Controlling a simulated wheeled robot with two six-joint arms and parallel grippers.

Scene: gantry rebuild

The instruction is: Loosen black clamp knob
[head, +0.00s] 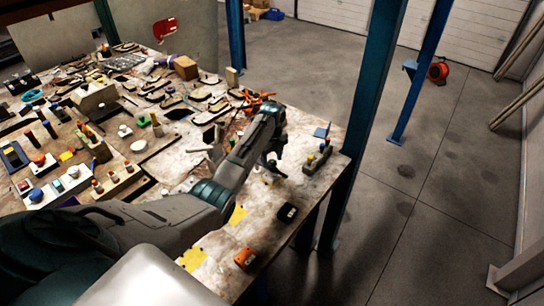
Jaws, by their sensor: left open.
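My left arm reaches in from the lower left over the workbench (222,258). Its wrist bends down, and my left gripper (272,168) hangs over the bench near the right edge. The gripper is small and dark here; it is open with nothing visible in it. I cannot pick out the black clamp knob for certain. A small black object (288,212) lies below and right of the gripper, apart from it. A grey block with coloured knobs (317,158) stands right of the gripper. My right gripper is out of view.
An orange clamp-like tool (258,98) lies behind my wrist. Tools and parts crowd the bench's left and back. A blue post (362,120) rises beside the bench's right edge. Open floor (430,200) lies right.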

